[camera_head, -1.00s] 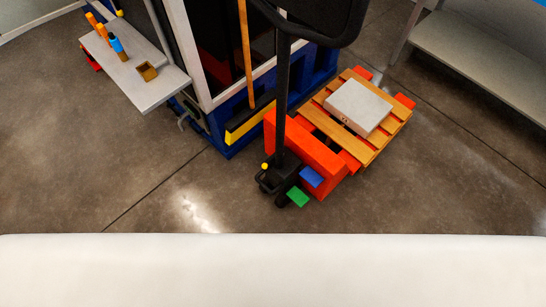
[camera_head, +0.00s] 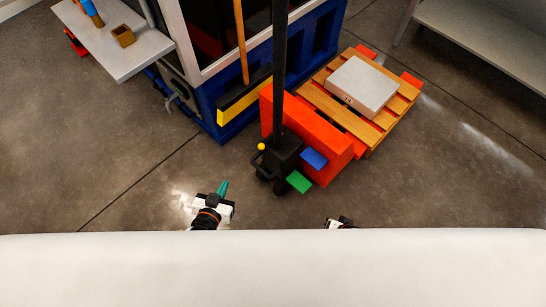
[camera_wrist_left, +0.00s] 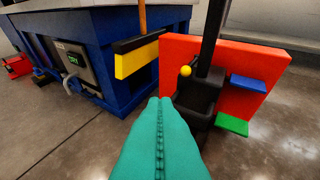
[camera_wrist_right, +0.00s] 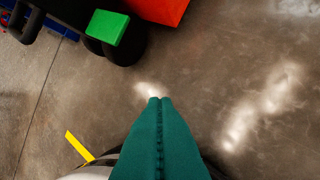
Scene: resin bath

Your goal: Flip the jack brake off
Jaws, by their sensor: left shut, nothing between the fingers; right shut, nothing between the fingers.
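The orange-red pallet jack (camera_head: 325,145) has a black upright column (camera_head: 279,70) and a black base. A blue pedal (camera_head: 314,159) and a green pedal (camera_head: 299,181) stick out at its near side, and a small yellow knob (camera_head: 261,147) sits on the left. I cannot tell which part is the brake. My left gripper (camera_head: 223,187) is shut and empty, left of and nearer than the jack base; its teal fingers (camera_wrist_left: 160,101) point toward the base. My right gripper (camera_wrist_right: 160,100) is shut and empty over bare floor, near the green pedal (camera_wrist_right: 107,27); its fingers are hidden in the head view.
The jack carries a wooden pallet (camera_head: 316,98) with a pale box (camera_head: 362,86). Behind it stands a blue-based machine (camera_head: 218,125) with a yellow-black bar (camera_head: 240,103). A grey shelf (camera_head: 130,55) juts out at left, another (camera_head: 490,55) at right. Near floor is clear.

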